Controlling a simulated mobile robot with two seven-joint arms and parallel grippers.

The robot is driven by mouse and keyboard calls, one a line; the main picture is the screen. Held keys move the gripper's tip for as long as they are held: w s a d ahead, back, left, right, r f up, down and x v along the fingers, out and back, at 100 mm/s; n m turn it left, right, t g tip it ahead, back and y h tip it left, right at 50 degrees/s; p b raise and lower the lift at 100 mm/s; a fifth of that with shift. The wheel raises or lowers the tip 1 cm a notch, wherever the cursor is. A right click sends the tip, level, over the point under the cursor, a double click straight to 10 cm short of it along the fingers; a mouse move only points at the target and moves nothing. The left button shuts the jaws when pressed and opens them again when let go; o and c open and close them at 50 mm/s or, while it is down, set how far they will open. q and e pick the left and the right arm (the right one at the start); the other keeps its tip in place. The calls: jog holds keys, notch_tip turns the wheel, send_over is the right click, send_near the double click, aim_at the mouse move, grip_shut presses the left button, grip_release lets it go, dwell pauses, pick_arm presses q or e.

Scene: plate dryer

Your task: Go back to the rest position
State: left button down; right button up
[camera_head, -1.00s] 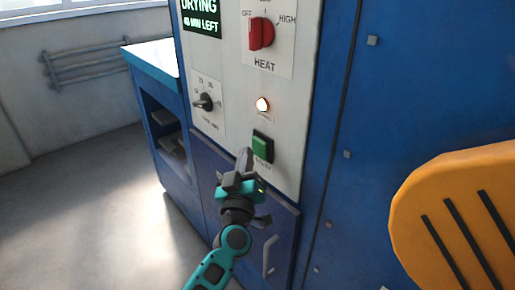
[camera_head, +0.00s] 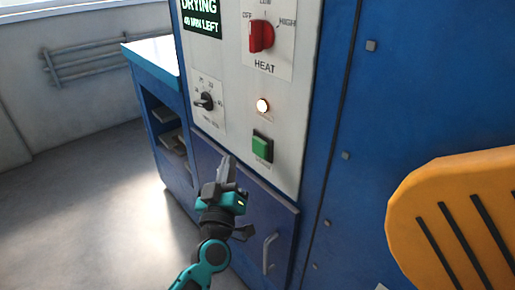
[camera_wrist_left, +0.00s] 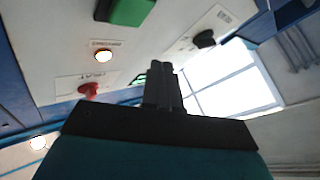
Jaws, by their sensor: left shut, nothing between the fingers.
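My left gripper (camera_head: 229,170) is shut and empty in front of the blue cabinet, below and left of the green button (camera_head: 262,147). It is apart from the button. In the left wrist view the shut fingers (camera_wrist_left: 164,85) point up past the panel, and the green button (camera_wrist_left: 127,8) is at the top. The control panel (camera_head: 235,90) carries a red heat knob (camera_head: 261,35), a lit lamp (camera_head: 263,106), a black timer knob (camera_head: 205,101) and a display (camera_head: 201,18) reading DRYING with minutes left. My right gripper is not in view.
A blue bench with open shelves (camera_head: 165,125) stands left of the cabinet. A cabinet door handle (camera_head: 268,253) is to the right of my left arm. A slotted orange part (camera_head: 440,215) sticks out at the right. The floor (camera_head: 80,210) at the left is clear.

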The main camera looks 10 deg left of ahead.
pick_arm(q)
jog(key=s+f+m+g+h, duration=0.2)
jog(key=s+f+m+g, duration=0.2)
jog(key=s+f, duration=0.6)
jog(key=s+a+f+m+g+h, duration=0.1)
jog(key=s+f+m+g, duration=0.4)
jog(key=s+f, duration=0.6)
jog(key=shift+s+a+f+g+h, duration=0.25)
jog(key=shift+f+g+h, duration=0.2)
jog(key=shift+g, duration=0.35)
jog(key=shift+d, duration=0.1)
dwell(5.0)
